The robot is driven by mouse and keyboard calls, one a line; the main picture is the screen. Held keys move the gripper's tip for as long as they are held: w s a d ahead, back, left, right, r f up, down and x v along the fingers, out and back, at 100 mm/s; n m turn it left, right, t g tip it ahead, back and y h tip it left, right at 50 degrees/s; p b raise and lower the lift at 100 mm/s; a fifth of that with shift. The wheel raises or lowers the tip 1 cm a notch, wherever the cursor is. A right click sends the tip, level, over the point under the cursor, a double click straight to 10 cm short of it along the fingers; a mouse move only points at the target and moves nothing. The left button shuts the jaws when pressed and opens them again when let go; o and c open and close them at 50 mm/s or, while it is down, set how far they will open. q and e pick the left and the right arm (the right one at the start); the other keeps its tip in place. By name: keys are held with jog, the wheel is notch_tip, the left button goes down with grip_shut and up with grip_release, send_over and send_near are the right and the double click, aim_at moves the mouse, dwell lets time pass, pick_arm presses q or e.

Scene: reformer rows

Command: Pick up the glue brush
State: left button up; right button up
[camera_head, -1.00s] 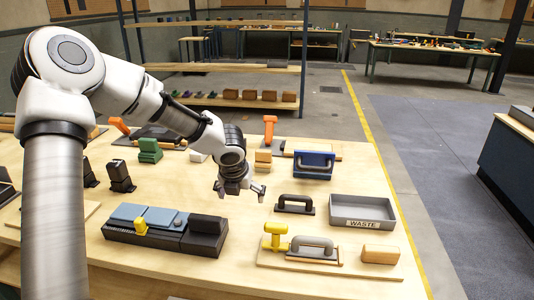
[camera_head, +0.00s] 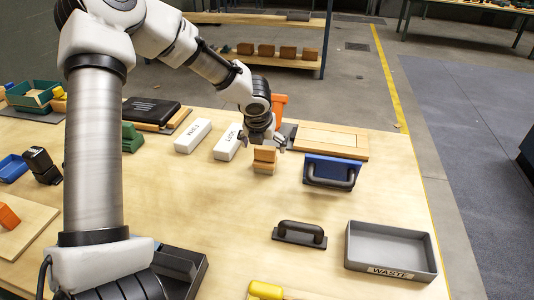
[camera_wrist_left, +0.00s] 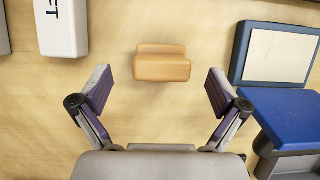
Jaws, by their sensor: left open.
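A small stepped tan wooden piece (camera_head: 264,166) stands on the table, directly below my left gripper (camera_head: 262,143). In the left wrist view the tan piece (camera_wrist_left: 162,68) lies ahead of and between the spread fingers of the left gripper (camera_wrist_left: 159,85), apart from them. The left gripper is open and empty. I cannot tell for sure whether this tan piece is the glue brush; no bristles show. My right gripper is not in view.
A blue block with a dark handle (camera_head: 331,171) stands close to the right of the gripper. White labelled blocks (camera_head: 228,141) lie to its left, and an orange item (camera_head: 279,107) stands behind. A grey waste tray (camera_head: 391,248) and black handled tool (camera_head: 300,234) are nearer. The table's middle is clear.

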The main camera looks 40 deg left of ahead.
aim_at(266, 154)
pick_arm(q)
jog(key=x, duration=0.5)
jog(key=shift+w+f, duration=0.1)
jog(key=shift+f, duration=0.1)
jog(key=shift+d+r, duration=0.1)
jog(key=shift+r, duration=0.15)
jog(key=shift+c, duration=0.7)
jog(key=c, duration=1.2)
jog(key=shift+o, duration=0.2)
